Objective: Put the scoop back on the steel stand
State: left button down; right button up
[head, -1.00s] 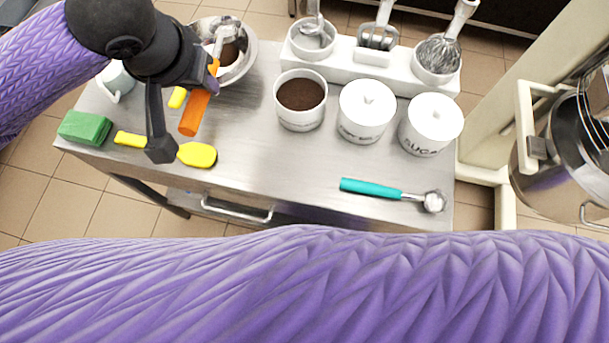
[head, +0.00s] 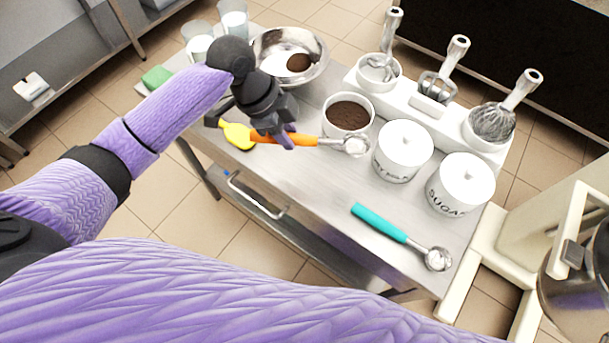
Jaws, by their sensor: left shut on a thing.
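My left gripper (head: 277,135) is shut on the orange handle of a scoop (head: 308,141). The scoop's round metal head (head: 356,146) points right, in front of the canister of dark powder (head: 348,112). I cannot tell whether the scoop touches the steel top or hangs just above it. The steel stand (head: 310,190) is a table-like unit with a flat metal top and a handle on its front. A second scoop with a teal handle (head: 380,223) lies on its front right part. My right gripper is not in view.
A steel bowl (head: 318,70) with dark powder stands behind my gripper. Two white lidded jars (head: 403,150) stand to the right. A white holder (head: 428,104) with tools is at the back. A yellow spatula (head: 238,135) lies at left. Bare steel lies left of the teal scoop.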

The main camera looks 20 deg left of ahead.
aim_at(296, 174)
pick_arm(q)
jog(key=shift+m+g, duration=0.3)
jog(key=shift+m, duration=0.4)
notch_tip(296, 174, down, 12)
jog(key=b, duration=0.4)
jog(key=shift+s+a+r, duration=0.1)
jog(key=shift+s+r, duration=0.05)
jog(key=shift+r, duration=0.15)
jog(key=shift+c, duration=2.2)
grip_release()
jog(key=shift+r, duration=0.1)
jog(key=p+v, duration=0.4)
jog(key=v, duration=0.7)
jog(key=shift+r, duration=0.2)
jog(key=shift+a+r, duration=0.2)
